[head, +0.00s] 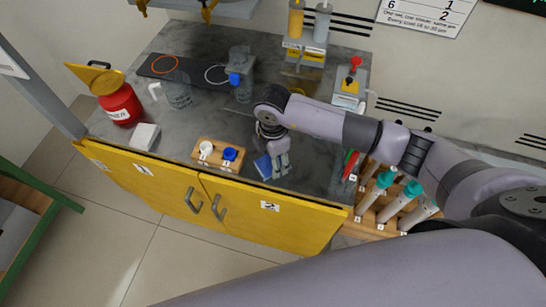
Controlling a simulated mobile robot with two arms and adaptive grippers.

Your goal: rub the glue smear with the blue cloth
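The blue cloth (263,167) is a small blue patch near the front edge of the grey counter, just above the yellow cabinet door marked 2. My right gripper (281,168) points down at the cloth's right side. Its fingers are close together and overlap the cloth's edge in the picture. I cannot tell whether they grip the cloth or only stand beside it. I cannot make out the glue smear on the counter; the gripper and arm cover part of the surface. My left gripper is not in view.
A wooden block with a white and a blue cap (218,154) stands left of the cloth. Red and green items (349,165) and a rack of teal-topped tubes (396,199) are at right. A red jar (120,103), a clear jug (178,91) and a black mat (205,71) lie farther left.

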